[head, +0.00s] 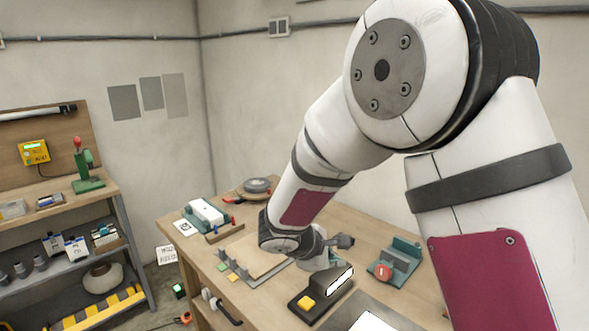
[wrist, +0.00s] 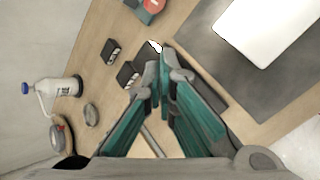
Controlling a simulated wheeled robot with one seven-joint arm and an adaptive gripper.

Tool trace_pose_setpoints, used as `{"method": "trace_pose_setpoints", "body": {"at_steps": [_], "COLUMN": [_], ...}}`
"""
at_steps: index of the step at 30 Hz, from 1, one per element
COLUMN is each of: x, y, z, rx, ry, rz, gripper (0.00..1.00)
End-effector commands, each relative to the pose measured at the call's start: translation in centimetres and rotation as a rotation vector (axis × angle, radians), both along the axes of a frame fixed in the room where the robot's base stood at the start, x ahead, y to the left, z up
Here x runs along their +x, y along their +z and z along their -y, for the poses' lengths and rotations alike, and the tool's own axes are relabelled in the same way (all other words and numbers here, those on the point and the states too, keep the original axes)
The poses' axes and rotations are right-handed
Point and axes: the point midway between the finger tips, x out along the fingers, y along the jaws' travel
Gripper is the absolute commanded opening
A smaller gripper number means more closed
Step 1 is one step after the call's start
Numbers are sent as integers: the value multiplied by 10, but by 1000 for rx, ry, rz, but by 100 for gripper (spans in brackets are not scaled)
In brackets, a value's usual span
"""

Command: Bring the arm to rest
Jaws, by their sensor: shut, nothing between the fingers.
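My arm reaches over the wooden workbench (head: 390,293), and its white links with dark red panels cover much of the right side of the head view. My gripper (head: 346,241) is above the bench, small and partly hidden by my wrist. In the wrist view my gripper (wrist: 161,75) shows its two teal fingers with grey tips close together, with nothing held between them. The fingers stand over the wooden bench top, and I cannot tell their height above it.
On the bench are a black device with a yellow button (head: 320,293), a teal fixture with a red disc (head: 398,260) and a white box (head: 206,213). The wrist view shows a white bottle (wrist: 60,88) and a pale flat panel (wrist: 262,28). A shelf unit (head: 88,206) stands left.

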Motion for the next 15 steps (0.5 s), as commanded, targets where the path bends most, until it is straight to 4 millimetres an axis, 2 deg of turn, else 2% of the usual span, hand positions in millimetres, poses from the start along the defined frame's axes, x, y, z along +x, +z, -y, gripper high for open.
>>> {"method": "trace_pose_setpoints", "body": {"at_steps": [1, 6, 12, 15], "x": [-9, -51, -111, -143], "y": [24, 78, 126, 143], "z": [17, 61, 98, 110], "rx": [37, 170, 347, 447], "ry": [-68, -290, -527, -639], "rz": [25, 76, 136, 166], "gripper": [0, 0, 0, 0]}}
